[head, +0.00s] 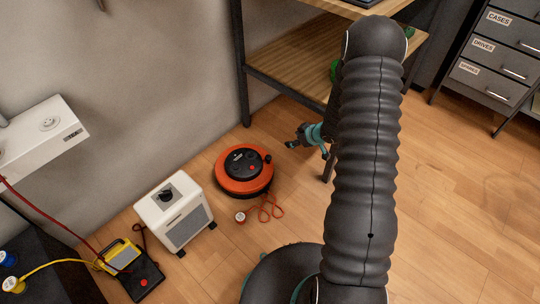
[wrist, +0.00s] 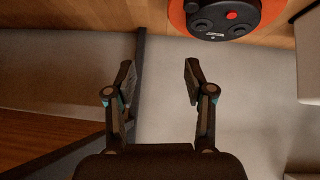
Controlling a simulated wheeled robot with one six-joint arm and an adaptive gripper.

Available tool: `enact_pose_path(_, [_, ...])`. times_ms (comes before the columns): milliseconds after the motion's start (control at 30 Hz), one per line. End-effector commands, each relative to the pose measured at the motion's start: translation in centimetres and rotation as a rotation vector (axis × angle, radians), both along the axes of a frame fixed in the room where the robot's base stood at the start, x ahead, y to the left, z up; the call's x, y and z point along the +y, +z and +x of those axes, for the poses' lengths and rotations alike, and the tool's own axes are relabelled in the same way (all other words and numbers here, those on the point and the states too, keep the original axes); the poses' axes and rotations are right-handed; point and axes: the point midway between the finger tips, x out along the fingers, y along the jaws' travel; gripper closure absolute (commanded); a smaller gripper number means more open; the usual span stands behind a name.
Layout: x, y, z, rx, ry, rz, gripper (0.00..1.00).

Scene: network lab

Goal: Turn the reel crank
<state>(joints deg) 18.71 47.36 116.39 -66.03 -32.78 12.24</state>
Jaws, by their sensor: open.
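The cable reel (head: 226,182) is a round orange drum with a black centre and a red button, lying flat on the floor by the wall. A small dark knob (head: 268,158) shows at its right edge; I cannot tell for sure whether it is the crank handle. My gripper (head: 291,143) is to the right of the reel, apart from it. In the wrist view the two fingers of my gripper (wrist: 160,76) are spread with nothing between them. The reel (wrist: 176,14) is partly in that view at the top right, cut off by the frame edge.
A white heater-like box (head: 178,216) stands left of the reel. A red cable with a plug (head: 240,217) lies in front of it. A wooden-shelved table (head: 290,66) with dark legs stands behind my gripper. A yellow device (head: 121,256) is at lower left. Floor at right is clear.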

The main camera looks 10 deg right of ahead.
Motion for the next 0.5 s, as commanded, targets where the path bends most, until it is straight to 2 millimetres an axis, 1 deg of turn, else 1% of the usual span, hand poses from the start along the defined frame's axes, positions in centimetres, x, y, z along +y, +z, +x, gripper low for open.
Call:
enact_pose_path(33, [0.4, -1.6, -0.6, 0.012, 0.022, 0.032, 0.46])
enact_pose_path(100, [1.0, -3.1, -1.1, 0.017, 0.049, 0.069, 0.46])
enact_pose_path(200, [1.6, -4.6, -1.8, 0.024, 0.076, 0.108, 0.46])
enact_pose_path(367, [2.2, -5.7, -2.1, 0.026, 0.095, 0.133, 0.46])
enact_pose_path(500, [2.9, -6.8, -1.5, 0.028, 0.099, 0.135, 0.46])
